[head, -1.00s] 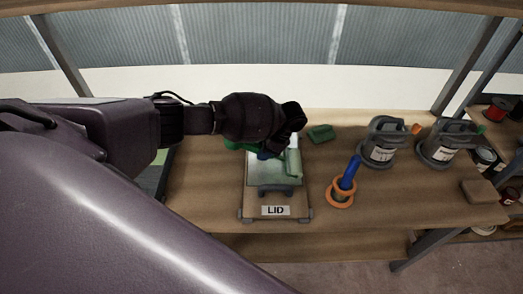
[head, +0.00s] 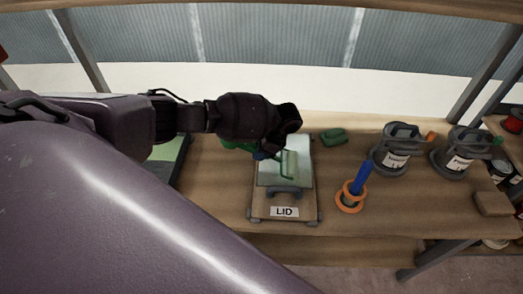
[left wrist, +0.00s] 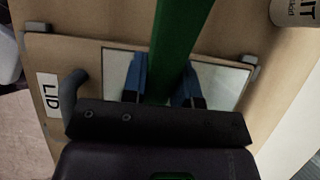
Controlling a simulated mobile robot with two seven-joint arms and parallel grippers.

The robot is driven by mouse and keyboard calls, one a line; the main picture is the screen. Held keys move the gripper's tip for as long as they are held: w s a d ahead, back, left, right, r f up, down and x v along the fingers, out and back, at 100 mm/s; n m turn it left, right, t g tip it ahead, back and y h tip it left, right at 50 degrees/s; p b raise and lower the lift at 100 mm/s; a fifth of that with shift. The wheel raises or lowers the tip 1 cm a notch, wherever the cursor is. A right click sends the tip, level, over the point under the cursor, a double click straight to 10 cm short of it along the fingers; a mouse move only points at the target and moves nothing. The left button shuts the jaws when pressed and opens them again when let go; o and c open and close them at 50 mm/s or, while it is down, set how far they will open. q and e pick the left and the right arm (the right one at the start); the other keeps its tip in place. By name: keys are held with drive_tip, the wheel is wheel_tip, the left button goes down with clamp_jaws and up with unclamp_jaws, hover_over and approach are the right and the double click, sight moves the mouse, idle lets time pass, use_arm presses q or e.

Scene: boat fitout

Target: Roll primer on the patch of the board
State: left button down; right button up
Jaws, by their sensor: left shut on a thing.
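The board (head: 264,209) lies on the bench, marked LID, with a dark handle near its front. Its pale grey-green patch (head: 304,176) covers the back part; both show in the left wrist view as the board (left wrist: 40,60) and patch (left wrist: 225,80). My left gripper (head: 263,155) is shut on the roller's green handle (left wrist: 172,45), its blue fingers on either side. The roller's pale green sleeve (head: 289,164) is over the patch, right of its middle; I cannot tell whether it touches. The sleeve is hidden in the left wrist view. My right gripper is not in view.
A blue-handled tool (head: 361,177) stands in an orange-rimmed holder (head: 351,200) right of the board. A green block (head: 334,136) lies behind. Two grey lidded cans (head: 395,152) and a brown block (head: 493,203) are farther right. The bench front (head: 375,220) is clear.

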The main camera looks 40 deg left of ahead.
sight(245, 150)
use_arm(q)
drive_tip(key=shift+s+a, duration=0.4)
drive_tip(key=shift+a, duration=0.3)
drive_tip(key=shift+s+a, duration=0.45)
drive_tip(key=shift+a, duration=0.2)
drive_tip(key=shift+s+a, duration=0.4)
drive_tip(key=shift+a, duration=0.3)
drive_tip(key=a, duration=0.1)
drive_tip(key=s+a, duration=0.2)
drive_tip(key=a, duration=0.1)
drive_tip(key=shift+s, duration=0.25)
drive_tip(key=shift+r, duration=4.05)
